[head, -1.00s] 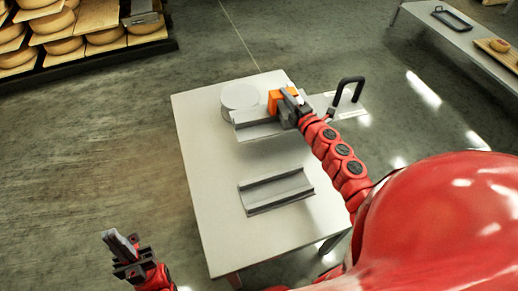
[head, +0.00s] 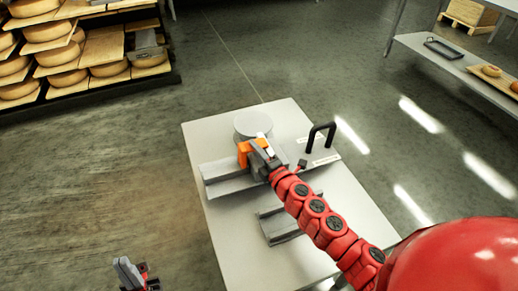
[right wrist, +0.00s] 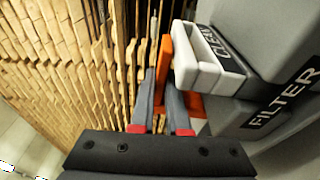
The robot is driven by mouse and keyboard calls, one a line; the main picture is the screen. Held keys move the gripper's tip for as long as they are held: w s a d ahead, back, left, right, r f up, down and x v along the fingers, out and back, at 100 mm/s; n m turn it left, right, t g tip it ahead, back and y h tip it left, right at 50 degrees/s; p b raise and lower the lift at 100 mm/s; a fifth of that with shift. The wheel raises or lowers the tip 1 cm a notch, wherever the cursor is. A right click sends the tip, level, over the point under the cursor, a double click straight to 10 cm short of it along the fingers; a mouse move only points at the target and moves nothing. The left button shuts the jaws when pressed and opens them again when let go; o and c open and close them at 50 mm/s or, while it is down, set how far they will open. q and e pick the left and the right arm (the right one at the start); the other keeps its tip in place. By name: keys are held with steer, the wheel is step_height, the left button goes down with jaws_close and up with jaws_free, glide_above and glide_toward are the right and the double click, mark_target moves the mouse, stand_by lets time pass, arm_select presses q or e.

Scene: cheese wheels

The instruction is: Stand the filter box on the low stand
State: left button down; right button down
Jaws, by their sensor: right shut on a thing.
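The filter box (right wrist: 270,118) is grey and carries a FILTER label in the right wrist view, with an orange part (right wrist: 166,65) at the fingers. My right gripper (head: 262,150) is shut on the orange part. I cannot tell how far the box is above the table. A low grey trough-shaped stand (head: 272,226) sits on the table, partly hidden by my right arm. My left gripper (head: 130,268) is left of the table, its jaws unclear.
A pale round drum (head: 253,123) stands at the back of the white table (head: 235,240). A black arched handle (head: 313,135) stands at the back right. Cheese shelves (head: 85,60) are at the far left. Another bench (head: 450,65) is at the far right.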

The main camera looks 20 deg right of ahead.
mark_target(255, 161)
steer(key=shift+f+b, duration=0.65)
steer(key=shift+f, duration=1.95)
steer(key=shift+a, duration=0.1)
steer(key=c, duration=0.9)
jaws_free()
steer(key=shift+s, duration=0.15)
steer(key=v, duration=1.2)
